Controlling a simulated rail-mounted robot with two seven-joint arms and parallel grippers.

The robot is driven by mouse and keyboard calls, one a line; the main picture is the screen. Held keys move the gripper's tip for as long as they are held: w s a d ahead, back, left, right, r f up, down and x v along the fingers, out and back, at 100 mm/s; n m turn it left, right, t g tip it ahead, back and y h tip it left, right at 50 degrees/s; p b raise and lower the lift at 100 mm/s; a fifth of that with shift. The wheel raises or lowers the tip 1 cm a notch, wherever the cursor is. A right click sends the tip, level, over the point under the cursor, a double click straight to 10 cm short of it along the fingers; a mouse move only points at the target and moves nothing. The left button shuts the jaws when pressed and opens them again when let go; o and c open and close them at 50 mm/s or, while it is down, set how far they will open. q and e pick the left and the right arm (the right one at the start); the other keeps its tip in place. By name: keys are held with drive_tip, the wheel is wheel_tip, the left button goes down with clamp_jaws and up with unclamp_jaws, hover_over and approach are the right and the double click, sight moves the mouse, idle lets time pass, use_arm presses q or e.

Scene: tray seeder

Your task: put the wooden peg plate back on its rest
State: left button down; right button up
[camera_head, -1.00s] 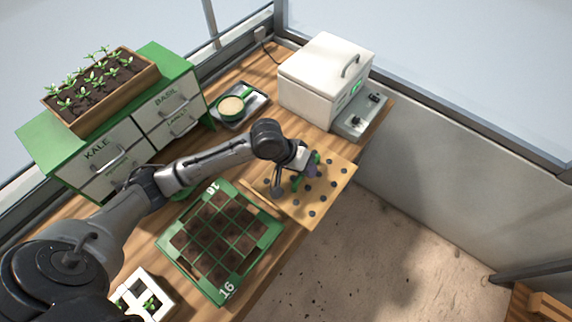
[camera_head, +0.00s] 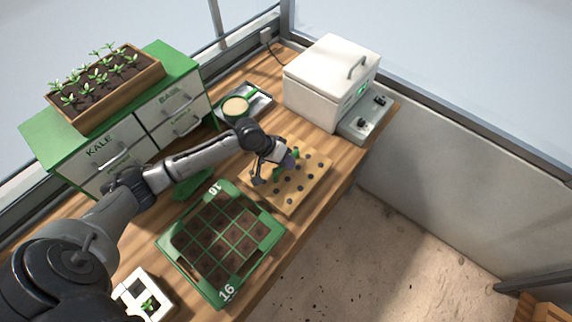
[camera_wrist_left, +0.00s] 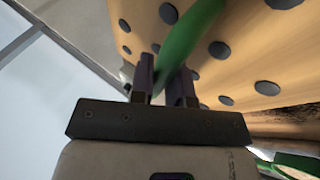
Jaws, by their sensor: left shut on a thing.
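The wooden peg plate (camera_head: 305,184), a light board with rows of dark round pegs and a green handle (camera_wrist_left: 190,35), is at the right part of the bench, just beyond the green seed tray (camera_head: 164,244). My left gripper (camera_head: 285,162) is over the plate and shut on its handle. In the left wrist view my left gripper's fingers (camera_wrist_left: 166,82) are at the handle, with the plate (camera_wrist_left: 245,50) behind. I cannot tell whether the plate touches the surface beneath it. Its rest is not clearly visible. My right gripper is not in view.
A white lidded box (camera_head: 318,88) with a control panel (camera_head: 366,121) stands behind the plate. A metal tray (camera_head: 262,100) with a green-handled cup (camera_head: 236,107) stands behind my arm. Green drawers (camera_head: 25,150) are at the left. The bench's front edge is close to the plate.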

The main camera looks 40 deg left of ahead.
use_arm(q)
drive_tip(key=shift+f, duration=0.9)
drive_tip(key=shift+f, duration=0.3)
drive_tip(key=shift+f, duration=0.15)
drive_tip(key=c, duration=1.1)
unclamp_jaws()
